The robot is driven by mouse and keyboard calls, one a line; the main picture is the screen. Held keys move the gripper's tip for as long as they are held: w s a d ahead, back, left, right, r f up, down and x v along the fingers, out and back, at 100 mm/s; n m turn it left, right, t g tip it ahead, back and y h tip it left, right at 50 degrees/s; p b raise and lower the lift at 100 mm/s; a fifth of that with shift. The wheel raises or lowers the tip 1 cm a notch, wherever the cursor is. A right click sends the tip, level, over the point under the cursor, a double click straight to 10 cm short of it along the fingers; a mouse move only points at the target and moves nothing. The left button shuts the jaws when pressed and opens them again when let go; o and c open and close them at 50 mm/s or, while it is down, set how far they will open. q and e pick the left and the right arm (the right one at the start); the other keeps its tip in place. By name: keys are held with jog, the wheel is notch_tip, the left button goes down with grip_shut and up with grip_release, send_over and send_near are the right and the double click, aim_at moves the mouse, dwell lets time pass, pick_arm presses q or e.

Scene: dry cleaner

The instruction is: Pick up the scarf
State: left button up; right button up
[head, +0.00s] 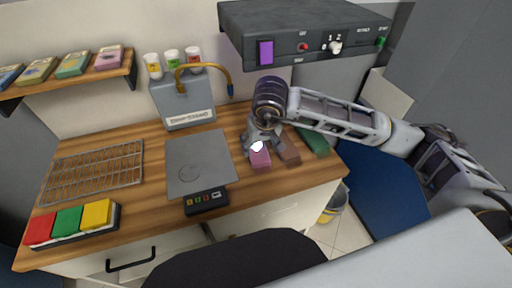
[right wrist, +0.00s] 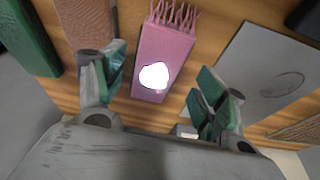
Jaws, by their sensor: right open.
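The pink folded scarf (head: 261,161) lies on the wooden counter, right of the grey plate. In the right wrist view the scarf (right wrist: 164,52) shows a fringe at its far end and a bright white spot on top. My right gripper (head: 258,141) is above the scarf, partly covering it in the head view. In the right wrist view its green-padded fingers (right wrist: 163,88) are spread wide, one to each side of the scarf, with nothing held. I cannot tell how far above the scarf they are. My left gripper is not in view.
A brown folded cloth (head: 287,152) and a green one (head: 315,142) lie close right of the scarf. The grey plate (head: 200,150) with a black panel (head: 206,201) is to the left. A control box (head: 300,35) overhangs behind. A wire rack (head: 95,170) lies at left.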

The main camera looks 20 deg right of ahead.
jog(key=shift+w, duration=0.7)
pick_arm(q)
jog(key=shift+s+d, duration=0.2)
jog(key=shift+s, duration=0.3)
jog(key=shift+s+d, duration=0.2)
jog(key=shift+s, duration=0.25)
pick_arm(e)
jog(key=shift+w, duration=0.2)
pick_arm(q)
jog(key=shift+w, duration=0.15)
